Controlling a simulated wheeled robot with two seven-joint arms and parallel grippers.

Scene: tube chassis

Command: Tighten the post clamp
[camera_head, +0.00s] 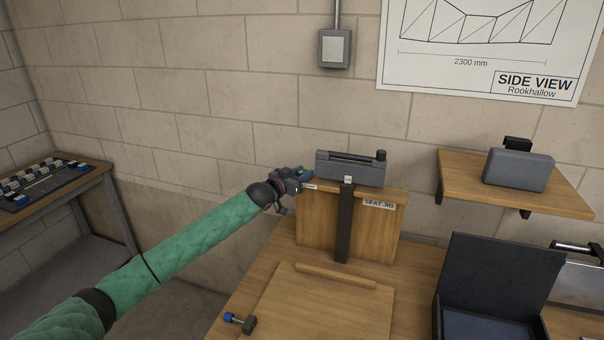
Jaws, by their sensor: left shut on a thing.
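A grey clamp-like block (350,170) with a slot along its top and a dark knob (381,155) at its right end sits on top of a wooden jig box labelled SEAT JIG (315,226). A dark upright strip (344,228) runs down the front of the box below it. Which part is the post clamp is not clear. My left gripper (302,181) is at the left end of the block, shut on a small part that its fingers mostly hide. My right gripper is not in view.
A wooden board (325,312) lies on the bench, with a blue-ended tool (240,322) at its front left. An open dark case (489,285) stands to the right. A shelf (515,200) holds a grey box (519,170). A side table (45,190) is at the left.

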